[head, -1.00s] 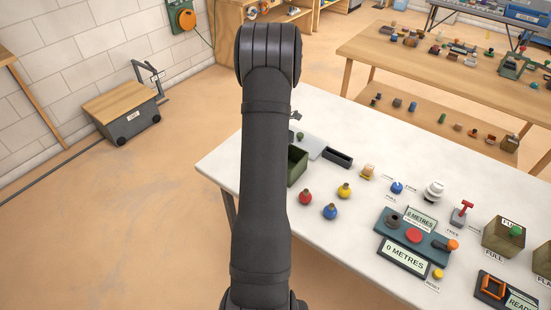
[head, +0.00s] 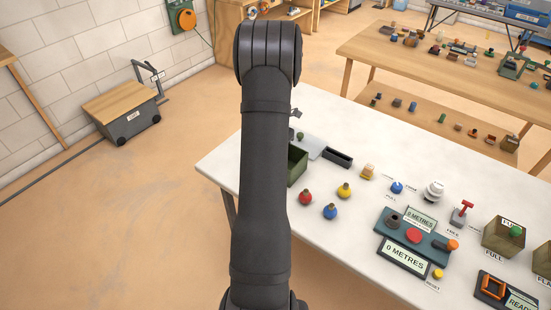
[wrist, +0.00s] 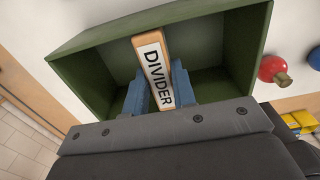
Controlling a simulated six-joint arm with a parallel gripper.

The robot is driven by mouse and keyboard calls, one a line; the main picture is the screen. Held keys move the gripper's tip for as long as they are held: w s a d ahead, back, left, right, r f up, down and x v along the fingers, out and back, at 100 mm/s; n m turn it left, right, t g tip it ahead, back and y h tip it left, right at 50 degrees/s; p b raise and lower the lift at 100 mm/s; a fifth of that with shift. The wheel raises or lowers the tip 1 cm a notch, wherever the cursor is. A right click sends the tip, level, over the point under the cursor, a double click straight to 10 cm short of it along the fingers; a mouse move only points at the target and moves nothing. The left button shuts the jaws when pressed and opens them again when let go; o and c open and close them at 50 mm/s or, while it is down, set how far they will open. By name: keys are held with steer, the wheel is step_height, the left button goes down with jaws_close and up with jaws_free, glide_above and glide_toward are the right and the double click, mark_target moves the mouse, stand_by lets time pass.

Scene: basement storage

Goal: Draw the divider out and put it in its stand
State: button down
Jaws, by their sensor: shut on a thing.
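The divider (wrist: 155,68) is a thin orange-brown slab with a white label reading DIVIDER. In the wrist view it stands inside the open green box (wrist: 92,52), near the middle, with space on both sides. My gripper (wrist: 155,88) has its two blue fingers shut on the divider, one on each side. Whether the divider's foot touches the box floor cannot be told. In the head view my arm hides the gripper, the divider and most of the green box (head: 298,166). A dark slotted holder (head: 338,158), which looks like the stand, lies right of the box.
A red knobbed piece (head: 305,196) stands close to the box and also shows in the wrist view (wrist: 273,69). Yellow (head: 344,190) and blue (head: 330,212) ones stand nearby. A panel reading 0 METRES (head: 403,256) lies further right. The white table (head: 240,160) is bare at its left corner.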

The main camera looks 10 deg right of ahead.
steer(key=shift+r, duration=0.25)
steer(key=shift+r, duration=1.95)
steer(key=r, duration=0.2)
steer(key=w+r, duration=0.1)
steer(key=shift+w+a+r+m, duration=0.1)
steer(key=shift+a+m, duration=0.2)
steer(key=shift+m, duration=0.1)
steer(key=s+d+r+m, duration=0.1)
steer(key=s+d+m, duration=0.1)
steer(key=d+m, duration=1.5)
steer(key=d, duration=0.7)
steer(key=shift+r, duration=0.25)
steer(key=shift+a+f, duration=0.1)
